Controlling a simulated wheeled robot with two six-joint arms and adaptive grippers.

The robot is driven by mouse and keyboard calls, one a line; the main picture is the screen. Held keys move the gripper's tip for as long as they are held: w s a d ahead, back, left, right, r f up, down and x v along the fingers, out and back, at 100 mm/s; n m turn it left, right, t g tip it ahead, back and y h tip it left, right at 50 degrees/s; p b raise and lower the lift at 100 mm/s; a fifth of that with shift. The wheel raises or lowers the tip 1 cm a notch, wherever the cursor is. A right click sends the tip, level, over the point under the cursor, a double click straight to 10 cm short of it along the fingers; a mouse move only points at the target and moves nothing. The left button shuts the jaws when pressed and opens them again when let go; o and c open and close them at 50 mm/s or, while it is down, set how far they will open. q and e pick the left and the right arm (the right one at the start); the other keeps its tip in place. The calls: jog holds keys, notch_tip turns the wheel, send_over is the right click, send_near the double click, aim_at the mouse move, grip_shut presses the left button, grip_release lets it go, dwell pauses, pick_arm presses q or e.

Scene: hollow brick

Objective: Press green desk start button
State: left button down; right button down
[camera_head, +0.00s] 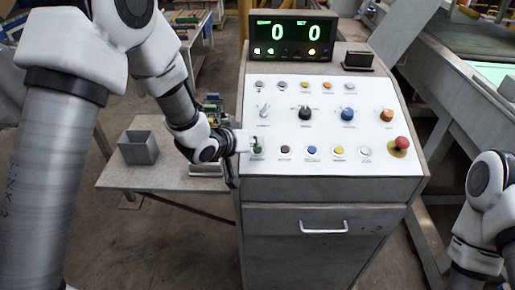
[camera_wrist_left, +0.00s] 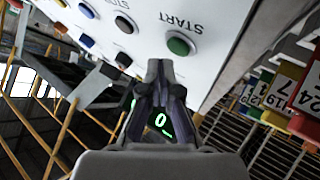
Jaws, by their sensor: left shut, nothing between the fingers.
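The green start button (camera_head: 257,149) is at the lower left corner of the white control panel on the desk (camera_head: 315,118). In the left wrist view the green button (camera_wrist_left: 180,45) sits beside the word START, just beyond and a little right of my fingertips. My left gripper (camera_head: 250,142) is shut and empty, close to the button at the panel's left edge. In the wrist view its dark fingers (camera_wrist_left: 161,68) are together; a gap to the button seems to show, but contact is hard to judge. My right gripper is out of view; only part of that arm shows at the right.
More buttons and knobs fill the panel, with a red emergency stop (camera_head: 401,143) at its right. A display (camera_head: 292,39) reading 0 and 0 stands behind. A grey side table (camera_head: 125,178) with a grey open box (camera_head: 139,147) is at the left.

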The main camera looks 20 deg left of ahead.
pick_arm(q)
jog(key=shift+f, duration=0.15)
dwell(0.4)
jog(key=shift+w+f, duration=0.15)
jog(key=shift+f, duration=0.1)
jog(key=shift+a+f+b, duration=0.1)
jog(key=shift+f+b, duration=0.2)
jog(key=shift+f, duration=0.1)
dwell(0.5)
jog(key=shift+r+p, duration=0.7)
jog(key=shift+r, duration=0.1)
jog(key=shift+r+p, duration=0.3)
jog(key=r+p, duration=0.1)
jog(key=s+r+p, duration=0.1)
jog(key=r+p, duration=0.1)
jog(key=r, duration=0.1)
jog(key=shift+s+d+r, duration=0.1)
jog(key=shift+s+d, duration=0.2)
